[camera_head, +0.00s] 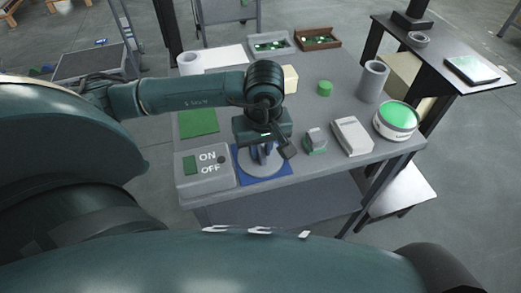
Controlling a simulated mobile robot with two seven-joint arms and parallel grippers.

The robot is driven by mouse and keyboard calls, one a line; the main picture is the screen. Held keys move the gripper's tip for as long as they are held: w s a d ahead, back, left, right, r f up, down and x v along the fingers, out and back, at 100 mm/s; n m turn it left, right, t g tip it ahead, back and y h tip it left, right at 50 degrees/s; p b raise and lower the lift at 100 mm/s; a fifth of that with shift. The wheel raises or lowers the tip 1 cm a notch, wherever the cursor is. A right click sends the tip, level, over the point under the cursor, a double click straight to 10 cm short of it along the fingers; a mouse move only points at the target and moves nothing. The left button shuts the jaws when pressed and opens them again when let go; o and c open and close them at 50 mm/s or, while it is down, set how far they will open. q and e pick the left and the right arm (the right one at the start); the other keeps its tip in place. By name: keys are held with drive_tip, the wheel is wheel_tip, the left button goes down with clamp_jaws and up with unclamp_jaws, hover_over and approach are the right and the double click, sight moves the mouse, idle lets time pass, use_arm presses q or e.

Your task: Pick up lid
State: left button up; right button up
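A round grey lid (263,170) lies on a blue square mat (243,181) at the front of the grey table (300,176). My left gripper (265,155) points down right over the lid's middle, where a blue-grey upright piece shows. The gripper hides part of the lid, and I cannot tell whether its fingers are apart or closed on that piece. My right gripper is not in view.
Left of the mat is an ON/OFF switch box (220,176). To the right are a small green-and-grey block (316,146), a white box (352,136), a green-topped round device (397,118) and a grey cylinder (372,82). Two trays (270,51) (318,46) stand at the back.

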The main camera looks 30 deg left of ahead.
use_arm(q)
clamp_jaws()
